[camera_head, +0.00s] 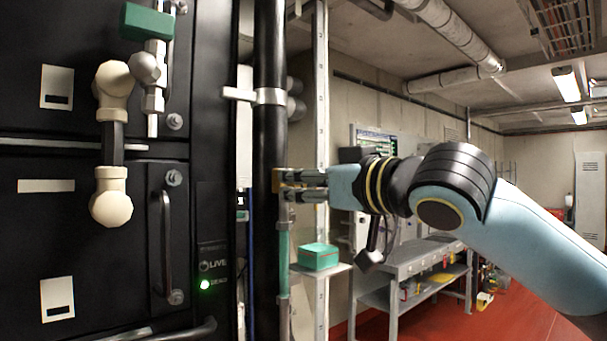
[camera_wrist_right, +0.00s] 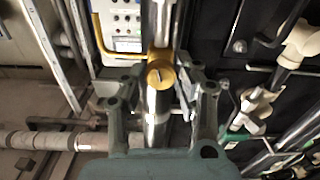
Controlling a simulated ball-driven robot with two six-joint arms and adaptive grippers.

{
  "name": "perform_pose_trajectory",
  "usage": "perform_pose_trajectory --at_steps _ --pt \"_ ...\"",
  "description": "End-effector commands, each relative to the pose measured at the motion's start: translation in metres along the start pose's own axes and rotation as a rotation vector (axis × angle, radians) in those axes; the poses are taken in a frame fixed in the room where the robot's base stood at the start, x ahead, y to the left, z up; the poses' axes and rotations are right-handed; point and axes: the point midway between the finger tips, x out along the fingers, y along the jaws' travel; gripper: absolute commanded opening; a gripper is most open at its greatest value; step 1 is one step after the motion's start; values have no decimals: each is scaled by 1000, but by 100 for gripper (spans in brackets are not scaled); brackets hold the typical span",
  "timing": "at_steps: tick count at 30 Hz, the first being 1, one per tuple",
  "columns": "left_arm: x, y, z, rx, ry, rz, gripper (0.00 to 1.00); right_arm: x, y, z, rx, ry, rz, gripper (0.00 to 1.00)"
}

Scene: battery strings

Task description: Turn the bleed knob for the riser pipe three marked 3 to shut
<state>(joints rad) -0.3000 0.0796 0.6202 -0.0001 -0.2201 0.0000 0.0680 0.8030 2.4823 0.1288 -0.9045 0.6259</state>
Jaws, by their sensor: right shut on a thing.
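The fingers hide most of the knob there. I cannot read a number 3 on the pipe or knob. My left gripper is out of view.
Black cabinets with a handle (camera_head: 166,245) and cream fittings (camera_head: 111,197) stand left of the pipe. A green box (camera_head: 319,257) rests on a small shelf right of it. A grey workbench (camera_head: 410,265) stands behind my arm. Red floor lies open at the right.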

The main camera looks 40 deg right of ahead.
Motion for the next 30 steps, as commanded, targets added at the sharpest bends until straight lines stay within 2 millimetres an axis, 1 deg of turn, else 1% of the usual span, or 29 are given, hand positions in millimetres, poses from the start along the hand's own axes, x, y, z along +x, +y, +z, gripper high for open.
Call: perform_pose_trajectory --at_steps 1,6,12,19,30 --pt "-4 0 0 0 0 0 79 0 0 2 40 -11 0 0" --pt "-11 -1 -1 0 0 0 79 0 0 3 159 -12 0 0" --pt "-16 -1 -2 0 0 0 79 0 0 4 255 -12 1 0" --pt "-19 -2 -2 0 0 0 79 0 0 4 308 -13 1 0" --pt "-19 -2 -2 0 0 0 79 0 0 5 318 -13 1 0"
